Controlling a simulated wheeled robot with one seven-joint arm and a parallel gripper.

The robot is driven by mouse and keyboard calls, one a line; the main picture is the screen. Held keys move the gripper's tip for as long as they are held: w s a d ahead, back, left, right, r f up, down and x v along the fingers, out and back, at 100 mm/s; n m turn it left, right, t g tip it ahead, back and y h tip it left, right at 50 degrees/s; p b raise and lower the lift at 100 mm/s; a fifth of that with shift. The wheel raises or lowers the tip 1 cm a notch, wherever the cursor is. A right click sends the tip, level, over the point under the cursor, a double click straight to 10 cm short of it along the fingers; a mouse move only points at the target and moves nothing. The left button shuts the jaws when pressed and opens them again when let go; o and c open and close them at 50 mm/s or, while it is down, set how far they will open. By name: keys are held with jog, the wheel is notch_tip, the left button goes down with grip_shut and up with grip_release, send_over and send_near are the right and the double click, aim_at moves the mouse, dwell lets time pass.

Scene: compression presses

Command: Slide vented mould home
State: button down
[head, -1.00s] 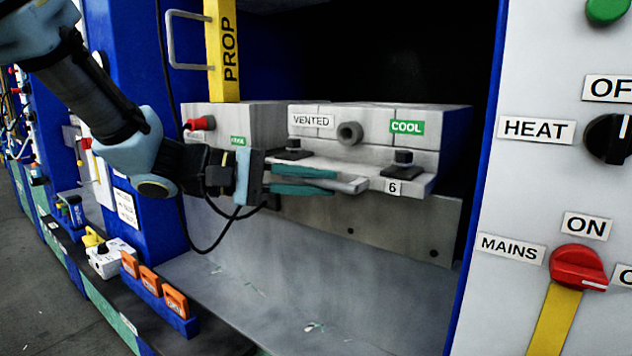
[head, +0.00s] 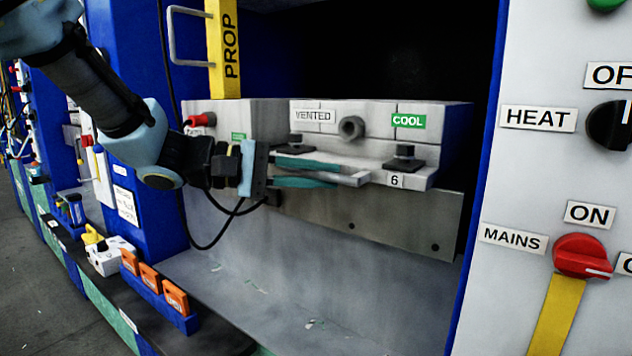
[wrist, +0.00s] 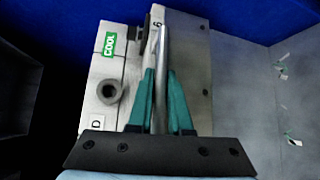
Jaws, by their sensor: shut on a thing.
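The vented mould (head: 370,150) is a grey block with a VENTED label, a green COOL tag and a round port on its front. It stands on the press's lower platen, and its lower lip carries the number 6 and two dark clamps. The mould's rear is hidden in the dark opening.
A second grey block (head: 262,118) with a red knob stands left of the mould, under the yellow PROP bar (head: 224,50). A switch panel (head: 560,190) borders the opening at right. Orange tags (head: 150,280) sit below left. The metal apron (head: 330,290) below is mostly clear.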

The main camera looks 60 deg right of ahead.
jog(key=shift+d, duration=0.75)
jog(key=c, duration=0.9)
grip_release()
jog(key=shift+a, duration=0.1)
jog(key=shift+o, duration=0.2)
jog(key=shift+w, duration=0.1)
jog(key=b+v, duration=0.3)
jog(key=v, duration=0.7)
jog(key=shift+w+a, duration=0.2)
jog(key=shift+a, duration=0.05)
jog(key=w+a+f+n+t+y, duration=0.4)
jog(key=w+a+f, duration=0.3)
jog(key=a+f, duration=0.5)
jog(key=w+a+f+n+t+y, duration=0.25)
jog(key=w+a+f+t, duration=0.4)
jog(key=a+f, duration=0.6)
jog(key=w+a+t+y, duration=0.1)
jog(key=a+y, duration=0.1)
jog(key=a, duration=0.7)
jog(key=w+a+f+t+y, duration=0.1)
jog(key=w+a+y, duration=0.1)
jog(key=a, duration=0.7)
jog(key=shift+a+f+t+y+p, duration=0.25)
jog(key=shift+t+y+p, duration=0.1)
jog(key=shift+y, duration=0.1)
